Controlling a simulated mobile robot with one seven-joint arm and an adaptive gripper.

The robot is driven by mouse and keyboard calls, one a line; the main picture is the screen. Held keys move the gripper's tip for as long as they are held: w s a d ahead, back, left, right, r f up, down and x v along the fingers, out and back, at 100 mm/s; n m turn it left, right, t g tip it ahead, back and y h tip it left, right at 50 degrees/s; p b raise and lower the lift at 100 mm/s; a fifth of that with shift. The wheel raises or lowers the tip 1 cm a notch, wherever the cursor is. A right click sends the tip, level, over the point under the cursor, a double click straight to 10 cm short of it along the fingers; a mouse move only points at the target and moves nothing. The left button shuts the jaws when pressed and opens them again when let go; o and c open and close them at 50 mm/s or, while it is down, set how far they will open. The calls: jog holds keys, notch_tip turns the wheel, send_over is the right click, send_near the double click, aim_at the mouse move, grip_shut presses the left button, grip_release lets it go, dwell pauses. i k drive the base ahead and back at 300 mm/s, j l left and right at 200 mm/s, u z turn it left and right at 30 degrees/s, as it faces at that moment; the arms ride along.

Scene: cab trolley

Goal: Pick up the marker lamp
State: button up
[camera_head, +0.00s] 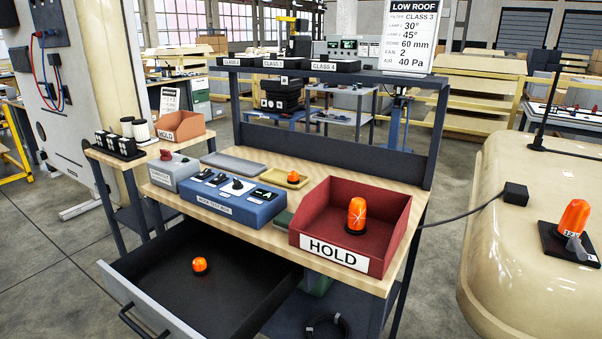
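Several orange lamps are in view; I cannot tell which one is the marker lamp. A small lamp (200,265) sits in the open dark drawer (250,290) under the bench. A taller lamp (357,213) with a dark base stands upright in the red HOLD bin (305,226). A small one (293,176) rests in a yellow tray (303,183) on the bench. Another tall lamp (573,217) stands on a black plate (552,243) on the cream cab roof (500,240), with a tag at its base. My gripper is not in view.
The wooden bench (262,237) carries a blue test box (232,203), a grey box (172,172) and a grey pad (233,163). A dark shelf frame (330,152) rises behind. A black cable (462,213) runs between bench and cab. The drawer juts forward.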

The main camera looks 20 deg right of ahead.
aim_at(292, 178)
jog(key=i+l, duration=0.15)
jog(key=l, duration=0.25)
jog(key=i+l, duration=0.15)
jog(key=l, duration=0.25)
jog(key=i+l+u, duration=0.1)
jog(key=l, duration=0.3)
jog(key=i+l+u, duration=0.1)
jog(key=l+u, duration=0.15)
jog(key=l, duration=0.15)
jog(key=l+u, duration=0.25)
jog(key=l, duration=0.15)
jog(key=i+z, duration=0.15)
jog(key=z, duration=0.35)
